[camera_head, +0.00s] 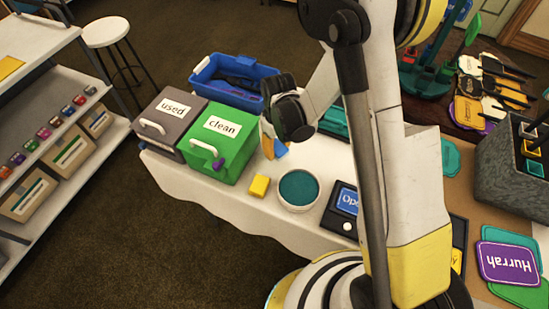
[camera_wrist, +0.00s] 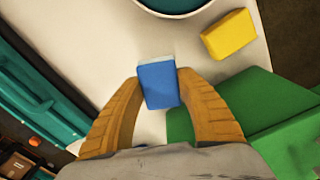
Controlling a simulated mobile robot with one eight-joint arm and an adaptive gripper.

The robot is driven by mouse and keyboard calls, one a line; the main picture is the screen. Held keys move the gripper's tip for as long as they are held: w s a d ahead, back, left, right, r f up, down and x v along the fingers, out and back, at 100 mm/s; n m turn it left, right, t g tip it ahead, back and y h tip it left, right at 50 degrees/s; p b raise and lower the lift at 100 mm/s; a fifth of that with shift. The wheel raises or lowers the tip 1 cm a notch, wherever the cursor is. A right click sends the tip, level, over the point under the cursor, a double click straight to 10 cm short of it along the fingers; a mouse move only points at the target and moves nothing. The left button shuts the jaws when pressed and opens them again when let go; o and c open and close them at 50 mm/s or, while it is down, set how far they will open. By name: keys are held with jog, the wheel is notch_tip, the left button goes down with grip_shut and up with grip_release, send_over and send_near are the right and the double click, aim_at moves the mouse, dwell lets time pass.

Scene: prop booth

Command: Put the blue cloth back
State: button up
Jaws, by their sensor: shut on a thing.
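My gripper (camera_wrist: 158,88) is shut on the blue cloth (camera_wrist: 158,82), a small folded block with a paler edge, gripped between its two orange-brown fingers. In the head view the blue cloth (camera_head: 281,150) shows only in part beside an orange finger, and my arm hides much of the gripper. It is over the white table, just right of the green box labelled "clean" (camera_head: 236,150). The grey box labelled "used" (camera_head: 160,134) stands left of the green one. Both lids look closed, with white handles. The green box (camera_wrist: 255,105) also shows at the right of the wrist view.
A yellow sponge (camera_head: 260,186) and a white bowl with teal contents (camera_head: 299,205) stand at the table's front. A blue bin (camera_head: 235,97) is behind the boxes. A dark sign (camera_head: 340,208) lies right of the bowl. Shelves (camera_head: 60,110) stand apart at left.

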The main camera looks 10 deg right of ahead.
jog(key=shift+a+f, duration=0.4)
jog(key=shift+f, duration=0.05)
jog(key=shift+f+b, duration=0.85)
jog(key=shift+f, duration=0.9)
jog(key=shift+f, duration=0.15)
jog(key=o, duration=1.2)
jog(key=shift+o, duration=0.2)
